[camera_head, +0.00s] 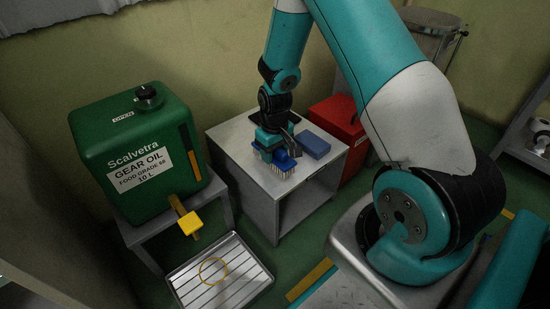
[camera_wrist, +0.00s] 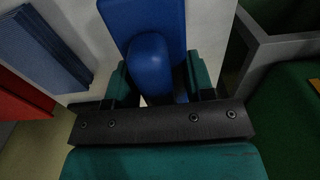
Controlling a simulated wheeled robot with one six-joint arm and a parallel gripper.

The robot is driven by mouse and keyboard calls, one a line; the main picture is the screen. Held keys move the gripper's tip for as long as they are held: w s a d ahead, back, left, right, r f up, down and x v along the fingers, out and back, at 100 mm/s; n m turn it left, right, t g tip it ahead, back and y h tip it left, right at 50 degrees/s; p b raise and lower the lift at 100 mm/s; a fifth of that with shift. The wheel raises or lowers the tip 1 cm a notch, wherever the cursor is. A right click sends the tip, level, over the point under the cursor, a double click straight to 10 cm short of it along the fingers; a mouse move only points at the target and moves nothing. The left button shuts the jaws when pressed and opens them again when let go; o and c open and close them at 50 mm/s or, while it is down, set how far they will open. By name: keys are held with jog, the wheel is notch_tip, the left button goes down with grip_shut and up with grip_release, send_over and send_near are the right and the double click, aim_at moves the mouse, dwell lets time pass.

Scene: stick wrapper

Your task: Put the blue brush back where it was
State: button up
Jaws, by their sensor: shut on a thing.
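The blue brush (camera_head: 284,162) has pale bristles pointing down and is in my gripper (camera_head: 272,150), above or at the front of the white-topped stand (camera_head: 237,143). In the wrist view, the brush's rounded blue handle (camera_wrist: 150,65) sits between the two teal fingers of my gripper (camera_wrist: 156,88), which are shut on it. Whether the bristles touch the stand top cannot be told.
A blue block (camera_head: 313,144) lies on the stand, right of the brush. A red box (camera_head: 343,125) stands behind right. A green gear oil container (camera_head: 137,155) with a yellow tap (camera_head: 190,222) is at left, above a slatted metal tray (camera_head: 250,268) on the floor.

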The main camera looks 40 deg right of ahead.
jog(key=shift+f, duration=0.4)
jog(key=shift+f, duration=0.15)
jog(key=o, duration=0.8)
jog(key=shift+o, duration=0.2)
